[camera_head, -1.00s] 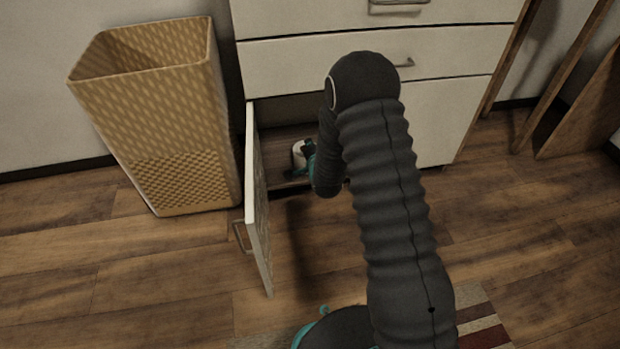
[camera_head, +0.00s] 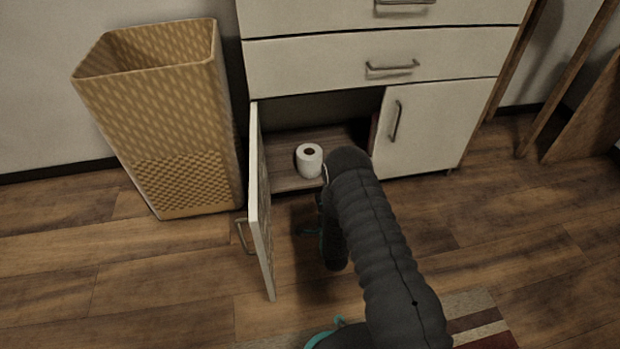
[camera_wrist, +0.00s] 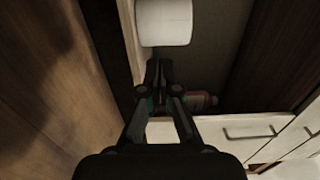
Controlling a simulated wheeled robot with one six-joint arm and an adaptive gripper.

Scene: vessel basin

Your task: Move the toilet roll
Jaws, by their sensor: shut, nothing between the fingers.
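The white toilet roll (camera_head: 309,163) stands upright on the cabinet's bottom board, near its front edge, behind the open left door (camera_head: 260,205). In the wrist view the roll (camera_wrist: 164,24) is at the top, just beyond my fingertips. My gripper (camera_wrist: 158,70) is shut and empty, with a small gap between it and the roll. In the head view my arm hangs in front of the cabinet and mostly hides the gripper.
A tall woven basket (camera_head: 165,130) stands left of the open door. The cabinet's right door (camera_head: 435,125) is shut, and a drawer (camera_head: 370,65) is above. A pinkish bottle (camera_wrist: 205,101) shows inside the cabinet. Wooden floor in front is mostly clear.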

